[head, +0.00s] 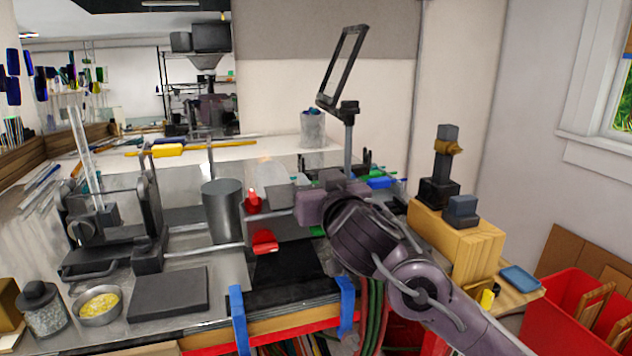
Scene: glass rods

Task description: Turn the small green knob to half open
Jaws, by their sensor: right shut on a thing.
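My right gripper (308,207) reaches in from the lower right to the burner at the middle of the bench. The knob's angle cannot be seen. My left gripper is not in view.
A dark grey cylinder (225,211) stands left of the red knobs. A post with a tilted framed pane (343,66) rises behind the gripper. A wooden block (455,245) with dark fittings is at right. Glass rods and a clamp stand fill the left.

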